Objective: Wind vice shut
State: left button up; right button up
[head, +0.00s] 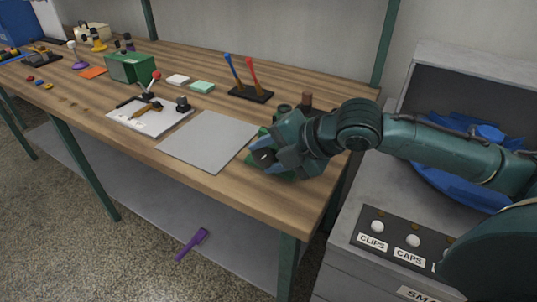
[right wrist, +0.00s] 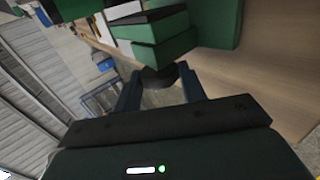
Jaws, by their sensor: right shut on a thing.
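The green vice stands at the near right corner of the wooden bench. In the head view my right gripper and wrist hide most of it. In the right wrist view its green body (right wrist: 160,38) sits just ahead of the fingers, with dark faces on its blocks. My right gripper (head: 264,157) is shut on the vice's dark round handle (right wrist: 160,77), which lies between the two fingertips. I cannot tell how wide the gap between the vice jaws is. My left gripper is not in view.
A grey mat (head: 210,140) lies left of the vice, with a white board (head: 150,117) beyond it. A dark stand (head: 250,94) holds a blue and a red-handled tool. A grey cabinet (head: 352,210) stands to the right. A purple tool (head: 192,244) lies on the lower shelf.

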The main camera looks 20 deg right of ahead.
jog(key=o, duration=1)
jog(key=p+v, duration=0.2)
jog(key=v, duration=1.1)
jog(key=shift+p, duration=0.35)
